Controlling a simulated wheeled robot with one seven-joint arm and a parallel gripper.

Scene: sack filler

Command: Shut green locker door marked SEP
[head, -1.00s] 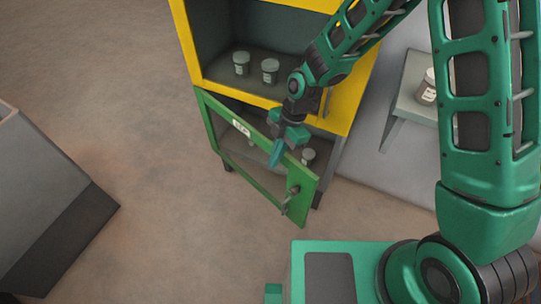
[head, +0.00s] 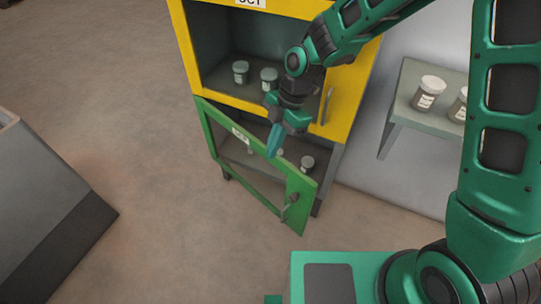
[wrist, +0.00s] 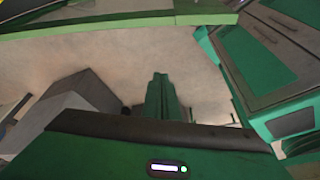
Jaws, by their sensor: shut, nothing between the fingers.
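The green locker door (head: 298,203) marked SEP is ajar, below the yellow compartment. It is hinged at its left, and its free right edge, with a handle (head: 289,205), stands out from the locker. Its SEP label (head: 241,136) is on the top bar. My gripper (head: 273,146) is shut and empty, pointing down over the door's top bar near the middle; I cannot tell whether it touches. In the wrist view the shut fingers (wrist: 163,98) point over bare floor, and a green bar (wrist: 90,22), likely the door's frame, crosses the top.
The yellow locker door (head: 345,95) above stands open beside its compartment, which holds jars (head: 241,72). A small jar (head: 307,163) sits in the green compartment. A grey side shelf (head: 408,105) with jars is at right. A grey bin (head: 45,205) stands at left; floor between is clear.

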